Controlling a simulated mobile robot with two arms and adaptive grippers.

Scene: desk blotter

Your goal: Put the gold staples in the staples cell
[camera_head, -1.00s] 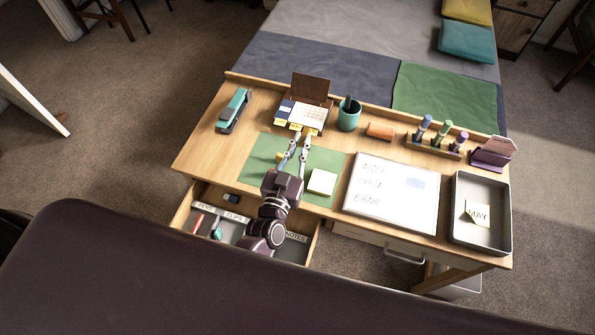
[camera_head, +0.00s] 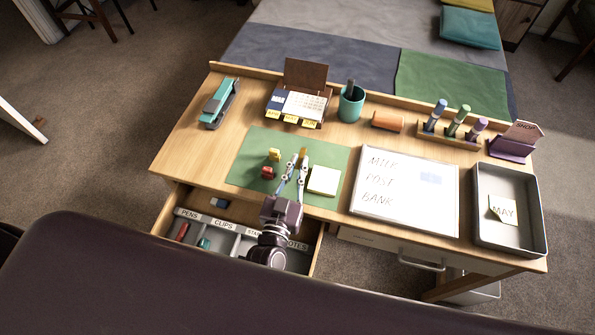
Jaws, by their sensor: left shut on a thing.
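My left gripper (camera_head: 300,160) is shut on the gold staples (camera_head: 303,152), a small gold piece at its fingertips over the green blotter (camera_head: 246,165). The open drawer (camera_head: 169,222) below the desk's front edge has labelled cells: PENS, CLIPS, one starting "STA" and NOTES. The staples cell label (camera_head: 253,233) is partly covered by my left arm, and much of that cell is hidden. My right gripper is not in view.
A yellow item (camera_head: 274,154) and a red item (camera_head: 267,173) lie on the blotter, left of the gripper. A notepad (camera_head: 323,180) is close on its right. A whiteboard (camera_head: 405,192) and grey tray (camera_head: 481,222) stand further right. A calendar (camera_head: 303,105) stands behind.

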